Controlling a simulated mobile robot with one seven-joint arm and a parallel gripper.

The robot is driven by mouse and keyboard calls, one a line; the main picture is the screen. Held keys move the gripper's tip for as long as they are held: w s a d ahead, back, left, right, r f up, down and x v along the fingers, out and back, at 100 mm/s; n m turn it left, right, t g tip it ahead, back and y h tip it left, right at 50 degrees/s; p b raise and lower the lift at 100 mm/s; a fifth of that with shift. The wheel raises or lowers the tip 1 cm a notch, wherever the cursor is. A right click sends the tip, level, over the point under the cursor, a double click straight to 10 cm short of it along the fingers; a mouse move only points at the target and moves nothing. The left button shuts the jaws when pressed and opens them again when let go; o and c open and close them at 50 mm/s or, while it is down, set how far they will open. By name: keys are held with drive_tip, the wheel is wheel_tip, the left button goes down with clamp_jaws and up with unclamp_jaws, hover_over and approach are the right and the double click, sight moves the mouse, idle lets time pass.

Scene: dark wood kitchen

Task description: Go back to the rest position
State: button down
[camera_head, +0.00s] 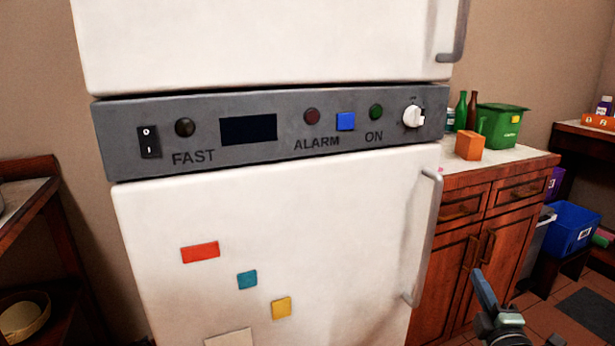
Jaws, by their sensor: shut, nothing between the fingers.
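My gripper (481,279) shows at the bottom right, its blue-grey fingers pointing up and slightly left. It is shut with nothing held. In the picture it lies over the lower front of the wooden cabinet (452,280), to the right of the fridge's lower door handle (432,225). My arm's lower links run out of the frame at the bottom.
A white fridge (290,235) with a grey control panel (205,112) fills the middle; both its doors look shut. On the cabinet top stand an orange box (469,146), a green bin (502,125) and bottles (472,110). A blue bin (570,230) is at right.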

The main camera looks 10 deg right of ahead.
drive_tip(key=w+a+r+m+t, duration=0.1)
drive_tip(key=a+r, duration=0.2)
drive_tip(key=r, duration=0.2)
drive_tip(key=w+a+r+m+t, duration=0.1)
drive_tip(key=a+r, duration=0.2)
drive_tip(key=r, duration=0.2)
drive_tip(key=w+a+r+m+t+h, duration=0.1)
drive_tip(key=a+r, duration=0.3)
drive_tip(key=r, duration=0.2)
drive_tip(key=shift+w+m, duration=0.35)
drive_tip(key=shift+m, duration=0.05)
drive_tip(key=s+a+r+m+t, duration=0.1)
drive_tip(key=s+a+r+m, duration=0.25)
drive_tip(key=a+r, duration=0.3)
drive_tip(key=s+a+r+m+t+h, duration=0.1)
drive_tip(key=s+a+r+m, duration=0.25)
drive_tip(key=a+r, duration=0.35)
drive_tip(key=s+a+r+m+t, duration=0.1)
drive_tip(key=s+a+r+m, duration=0.1)
drive_tip(key=s+a+r, duration=0.45)
drive_tip(key=s+a+r+m+t+y, duration=0.2)
drive_tip(key=s+a+r+y, duration=0.45)
drive_tip(key=s, duration=0.65)
wheel_tip(320, 180, up, 30)
drive_tip(key=a+p, duration=0.2)
drive_tip(key=p, duration=2.7)
drive_tip(key=shift+s+a+r+h, duration=0.15)
drive_tip(key=shift+s+r+h, duration=0.1)
drive_tip(key=shift+h, duration=0.1)
